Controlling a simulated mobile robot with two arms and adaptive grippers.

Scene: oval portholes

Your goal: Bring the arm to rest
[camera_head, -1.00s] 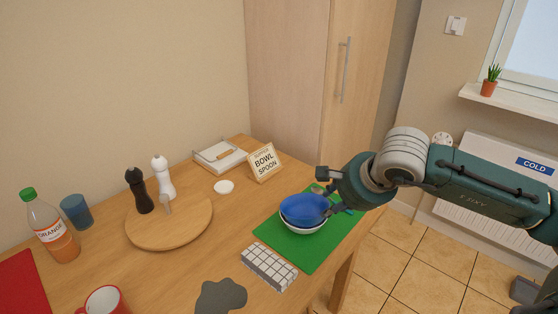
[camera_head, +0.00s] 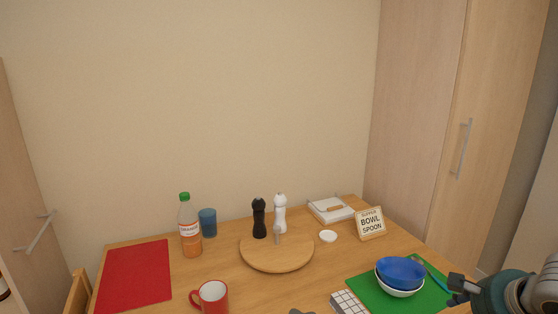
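My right gripper (camera_head: 457,289) is at the lower right of the head view, beside the right side of the bowls. Its fingers look spread apart, with nothing between them. A blue bowl (camera_head: 402,271) sits in a white bowl (camera_head: 399,291) on the green mat (camera_head: 365,289). The blue bowl looks slightly tilted. The gripper is apart from the bowls. A teal utensil (camera_head: 434,274) lies on the mat behind the bowls, partly hidden.
The wooden table (camera_head: 240,287) holds a round board (camera_head: 277,259) with pepper and salt mills, an orange bottle (camera_head: 190,230), a blue cup (camera_head: 208,222), a red mug (camera_head: 212,297), a red mat (camera_head: 136,275) and a sign (camera_head: 370,223). A tall cabinet (camera_head: 470,120) stands behind right.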

